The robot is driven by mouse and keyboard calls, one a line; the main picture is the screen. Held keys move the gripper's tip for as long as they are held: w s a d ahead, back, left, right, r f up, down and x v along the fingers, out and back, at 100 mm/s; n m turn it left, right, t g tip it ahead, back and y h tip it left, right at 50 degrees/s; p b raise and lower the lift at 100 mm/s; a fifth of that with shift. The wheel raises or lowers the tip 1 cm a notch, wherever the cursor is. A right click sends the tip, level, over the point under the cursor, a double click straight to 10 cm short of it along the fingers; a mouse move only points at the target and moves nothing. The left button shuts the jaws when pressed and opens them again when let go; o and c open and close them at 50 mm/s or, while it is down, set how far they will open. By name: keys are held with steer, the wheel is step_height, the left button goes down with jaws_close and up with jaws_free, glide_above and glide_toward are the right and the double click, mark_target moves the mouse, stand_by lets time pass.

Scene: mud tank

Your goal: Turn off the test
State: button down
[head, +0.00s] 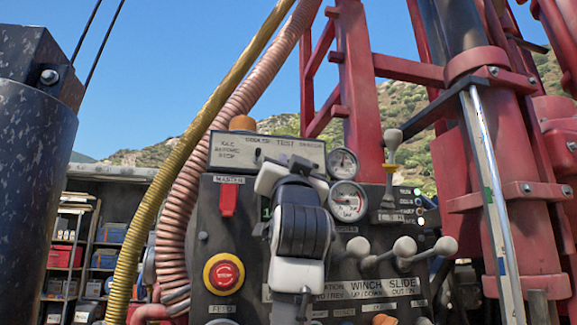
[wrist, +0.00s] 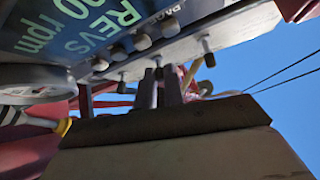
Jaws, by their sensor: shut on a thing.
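The panel has a pale switch box (head: 226,150) on top, with lettering that includes "TEST" near its middle. In the wrist view my gripper's fingers (wrist: 160,90) are shut on a small toggle switch (wrist: 158,72) on the box's underside as seen there. The fingers cover most of this switch, and its position cannot be told. Another toggle (wrist: 208,58) stands clear beside it.
A dark control panel (head: 209,258) carries a red emergency stop button (head: 223,274), a red master switch (head: 228,199), gauges (head: 348,201) and pale-knobbed levers (head: 404,247). A yellow hose (head: 150,215) and a pink ribbed hose (head: 176,228) run at the left. Red steelwork stands at the right.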

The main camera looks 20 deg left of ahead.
steer(key=c, duration=1.5)
jaws_free()
steer(key=b+v, duration=0.6)
steer(key=v, duration=0.7)
steer(key=shift+s+f, duration=0.15)
steer(key=shift+s, duration=0.25)
steer(key=shift+d, duration=0.15)
